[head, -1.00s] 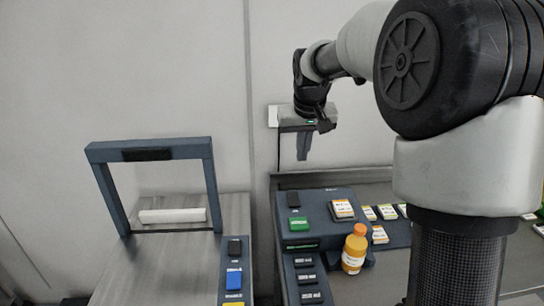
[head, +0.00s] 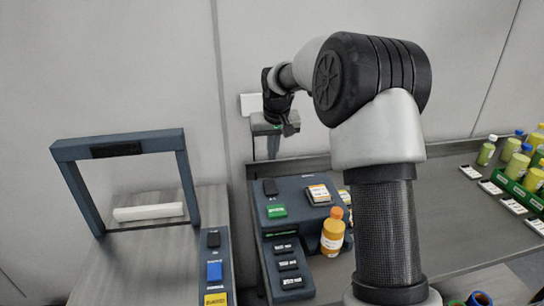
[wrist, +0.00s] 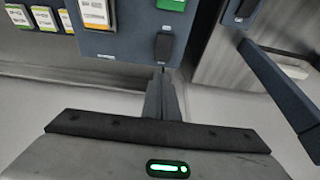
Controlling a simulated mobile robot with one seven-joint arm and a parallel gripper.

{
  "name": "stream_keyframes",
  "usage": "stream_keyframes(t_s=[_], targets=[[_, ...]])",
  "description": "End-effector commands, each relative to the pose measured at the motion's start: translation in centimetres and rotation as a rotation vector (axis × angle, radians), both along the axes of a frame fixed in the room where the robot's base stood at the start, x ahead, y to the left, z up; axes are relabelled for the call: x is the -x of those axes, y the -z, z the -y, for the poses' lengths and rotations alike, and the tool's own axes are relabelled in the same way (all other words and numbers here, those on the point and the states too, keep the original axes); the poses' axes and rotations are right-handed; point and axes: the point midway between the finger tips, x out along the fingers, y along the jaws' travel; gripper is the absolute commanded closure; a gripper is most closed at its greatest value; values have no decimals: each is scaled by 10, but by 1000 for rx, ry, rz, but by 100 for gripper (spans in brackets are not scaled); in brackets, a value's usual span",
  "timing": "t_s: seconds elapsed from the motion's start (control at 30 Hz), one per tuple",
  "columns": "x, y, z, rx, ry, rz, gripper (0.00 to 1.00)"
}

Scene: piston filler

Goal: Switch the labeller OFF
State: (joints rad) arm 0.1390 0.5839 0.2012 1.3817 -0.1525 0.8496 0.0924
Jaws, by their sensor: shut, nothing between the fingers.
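A dark blue console (head: 293,205) stands at centre in the head view, with a black rocker switch (head: 270,187), a green button (head: 277,211) and a card display. The same black switch (wrist: 164,47) and green button (wrist: 171,4) show at the top of the wrist view. I cannot read which machine is the labeller, or the switch's position. My gripper (head: 273,154) points down above and behind the console's back edge, apart from it. In the wrist view its shut, empty fingers (wrist: 163,80) appear just below the switch in the picture.
An orange bottle (head: 332,232) stands at the console's right side. A conveyor with a blue arch (head: 120,147) and its own button panel (head: 214,265) is at left. Green bottles and a green crate (head: 525,188) are at far right. A wall rises behind.

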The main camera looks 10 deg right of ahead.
Motion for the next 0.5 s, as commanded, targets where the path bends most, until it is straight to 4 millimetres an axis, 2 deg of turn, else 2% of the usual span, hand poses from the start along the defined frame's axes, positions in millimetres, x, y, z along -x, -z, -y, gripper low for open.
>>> stream_keyframes(t_s=[0.03,0.2,0.5], targets=[[-3,12,0,-1,0,-4,100],[-15,47,-1,-1,-1,-4,100],[-28,96,0,-1,0,-2,100]])
